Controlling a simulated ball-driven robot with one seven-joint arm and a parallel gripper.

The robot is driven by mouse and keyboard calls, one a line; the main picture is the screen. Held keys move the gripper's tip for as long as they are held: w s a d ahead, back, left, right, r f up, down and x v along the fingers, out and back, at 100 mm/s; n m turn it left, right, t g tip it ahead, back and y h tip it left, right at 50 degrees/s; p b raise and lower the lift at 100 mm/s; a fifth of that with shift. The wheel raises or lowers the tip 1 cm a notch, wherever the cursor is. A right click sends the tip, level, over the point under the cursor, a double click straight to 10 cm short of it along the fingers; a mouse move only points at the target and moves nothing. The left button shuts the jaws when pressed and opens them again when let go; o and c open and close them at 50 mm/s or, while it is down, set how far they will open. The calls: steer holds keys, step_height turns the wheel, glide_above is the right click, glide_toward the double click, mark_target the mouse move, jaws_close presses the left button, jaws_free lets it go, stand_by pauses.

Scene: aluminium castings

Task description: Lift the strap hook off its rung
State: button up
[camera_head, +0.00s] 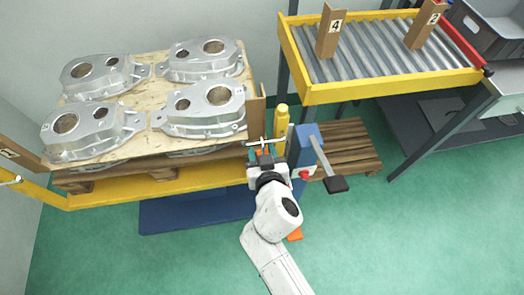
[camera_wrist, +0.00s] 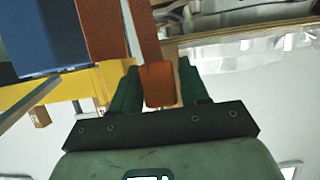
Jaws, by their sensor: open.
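My gripper (camera_head: 264,150) is at the right end of the pallet stand, beside a blue upright. In the wrist view my gripper (camera_wrist: 158,82) is open, with one dark green finger on each side of an orange strap end (camera_wrist: 158,90), which I take to be the strap hook. I cannot tell whether the fingers touch it. Its strap (camera_wrist: 144,35) runs up out of that view. I cannot make out the rung or how the hook sits on it; a thin grey bar (camera_head: 262,143) shows near my gripper in the head view.
A blue upright (camera_head: 303,150) with a crank handle (camera_head: 336,183) stands close right of my gripper, beside a yellow post (camera_head: 282,125). Several castings (camera_head: 205,108) lie on the pallet at left. A roller conveyor (camera_head: 380,50) stands behind right. Green floor is clear at lower right.

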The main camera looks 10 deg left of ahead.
jaws_close()
stand_by(0.3)
steer(key=shift+r, duration=0.3)
